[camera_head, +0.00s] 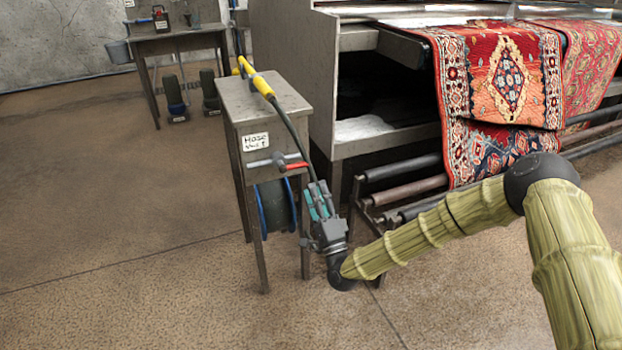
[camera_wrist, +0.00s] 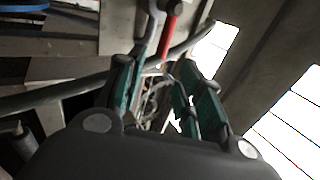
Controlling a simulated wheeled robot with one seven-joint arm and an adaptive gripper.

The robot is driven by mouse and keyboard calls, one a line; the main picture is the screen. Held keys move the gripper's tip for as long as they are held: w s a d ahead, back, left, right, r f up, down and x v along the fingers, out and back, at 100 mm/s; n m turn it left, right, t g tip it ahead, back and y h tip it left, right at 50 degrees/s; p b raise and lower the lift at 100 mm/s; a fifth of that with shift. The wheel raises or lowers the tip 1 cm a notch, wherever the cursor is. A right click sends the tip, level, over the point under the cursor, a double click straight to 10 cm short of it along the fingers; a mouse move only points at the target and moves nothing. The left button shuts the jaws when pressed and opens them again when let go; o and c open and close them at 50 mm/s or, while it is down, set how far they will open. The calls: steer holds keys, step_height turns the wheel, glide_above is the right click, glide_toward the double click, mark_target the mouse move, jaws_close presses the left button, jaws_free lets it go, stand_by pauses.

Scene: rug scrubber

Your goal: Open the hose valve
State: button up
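The hose valve (camera_head: 279,161) is a grey pipe fitting with a red lever on the front of a small metal stand, below a label that seems to read "Hose". The red lever (camera_head: 297,165) points right in the head view. In the wrist view the red lever (camera_wrist: 171,32) is at the top, beyond the fingertips. My gripper (camera_head: 318,190) is just below and right of the lever, pointing up. Its green-padded fingers (camera_wrist: 155,65) are apart with a gap between them, and nothing is held. I see no contact with the lever.
A black hose (camera_head: 292,128) runs from a yellow spray wand (camera_head: 256,79) on the stand top (camera_head: 262,100) down past my gripper. A blue reel (camera_head: 275,205) hangs inside the stand. A rug machine with a patterned rug (camera_head: 500,85) stands right. Floor at left is clear.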

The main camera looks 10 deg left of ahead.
steer(key=shift+v, duration=1.45)
steer(key=b+v, duration=0.1)
steer(key=v, duration=0.8)
